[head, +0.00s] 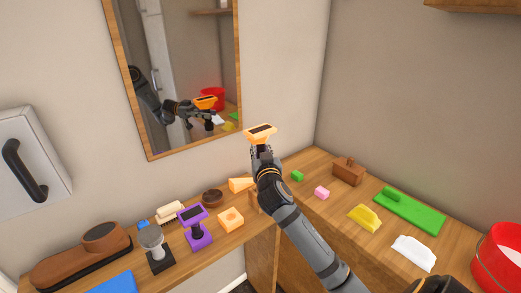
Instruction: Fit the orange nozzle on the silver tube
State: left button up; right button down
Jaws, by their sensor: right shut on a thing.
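The orange nozzle (260,131), with a dark slot in its wide head, is held up above the wooden counter. My right gripper (261,150) is shut on it from below; the fingertips are partly hidden. The silver tube (151,238) appears to be the grey upright piece on a dark base, on the left counter. The nozzle is well to the right of it and apart from it. My left gripper is not in view.
A purple stand-like piece (195,226), orange block (231,219), orange wedge (240,184), brush (169,213) and brown bowl (212,197) crowd around the tube. A mirror (186,60) reflects my arm. A red bucket (502,259) stands at right.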

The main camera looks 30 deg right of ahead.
jog(key=shift+f+b, duration=0.5)
jog(key=shift+f, duration=0.2)
jog(key=shift+f, duration=0.15)
jog(key=c, duration=1)
grip_release()
jog(key=shift+o, duration=0.2)
jog(key=o, duration=0.6)
jog(key=shift+c, duration=0.2)
jog(key=b+v, duration=0.1)
jog(key=v, duration=0.9)
